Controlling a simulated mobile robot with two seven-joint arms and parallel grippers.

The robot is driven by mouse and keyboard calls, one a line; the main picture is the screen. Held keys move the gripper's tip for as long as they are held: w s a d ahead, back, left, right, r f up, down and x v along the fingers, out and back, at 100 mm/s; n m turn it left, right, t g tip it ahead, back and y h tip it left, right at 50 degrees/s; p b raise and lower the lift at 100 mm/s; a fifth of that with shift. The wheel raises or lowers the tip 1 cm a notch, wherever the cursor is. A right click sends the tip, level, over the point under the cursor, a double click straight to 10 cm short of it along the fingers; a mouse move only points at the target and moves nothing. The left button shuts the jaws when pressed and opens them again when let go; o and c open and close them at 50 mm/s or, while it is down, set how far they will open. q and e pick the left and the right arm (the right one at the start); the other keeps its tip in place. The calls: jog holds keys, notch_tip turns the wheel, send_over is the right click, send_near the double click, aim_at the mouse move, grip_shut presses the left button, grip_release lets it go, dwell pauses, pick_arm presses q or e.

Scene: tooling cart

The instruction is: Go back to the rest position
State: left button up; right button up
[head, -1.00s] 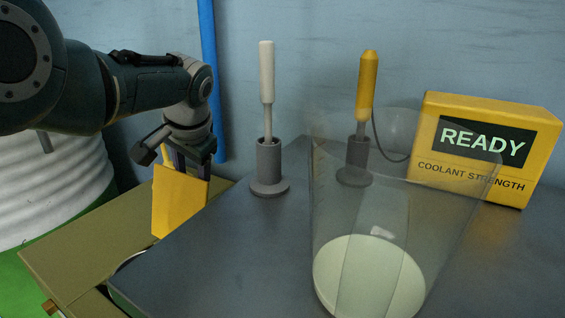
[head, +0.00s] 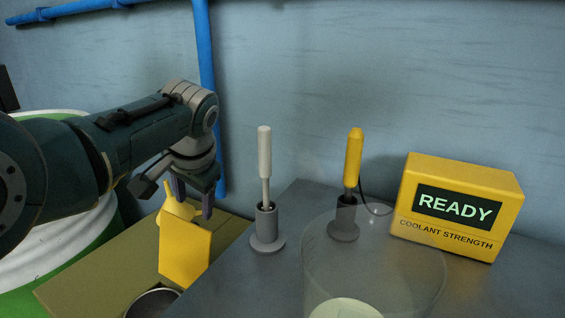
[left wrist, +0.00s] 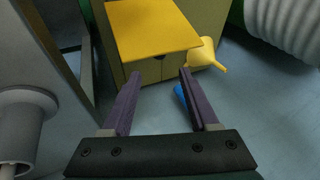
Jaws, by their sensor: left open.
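My left gripper (head: 193,200) points down at the left of the head view, with its fingers apart. In the left wrist view the two purple fingers (left wrist: 160,103) stand wide apart with nothing between them. In the head view a yellow angular piece (head: 186,247) shows just below the gripper. I cannot tell whether it touches the fingers. In the left wrist view a yellow flat panel (left wrist: 150,30) and a yellow piece with a spout (left wrist: 208,58) lie beyond the fingertips. My right gripper is out of view.
On the dark bench stand a white-handled tool (head: 264,150) and a yellow-handled probe (head: 353,160) in grey holders. A clear vessel (head: 430,262) is in front. A yellow box (head: 408,180) reads "READY". An olive cabinet (head: 90,280) and blue pipe (head: 205,60) are at left.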

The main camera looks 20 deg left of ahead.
pick_arm(q)
jog(key=shift+s+d+r, duration=0.2)
jog(key=shift+d+r, duration=0.05)
jog(key=shift+r, duration=0.35)
jog(key=s+d+r+m+h+p, duration=0.1)
jog(key=s+d+r+p, duration=0.5)
jog(key=s, duration=0.3)
jog(key=s+d+r+h+p, duration=0.2)
jog(key=s+d+r+p, duration=0.2)
jog(key=s+r+p, duration=0.4)
jog(key=s+d+r+m+h+p, duration=0.1)
jog(key=s+d+r+p, duration=0.4)
jog(key=s, duration=0.5)
notch_tip(320, 180, up, 38)
jog(key=p, duration=3.8)
jog(key=shift+s+r+h, duration=0.15)
jog(key=shift+s+h, duration=0.15)
jog(key=shift+s, duration=0.15)
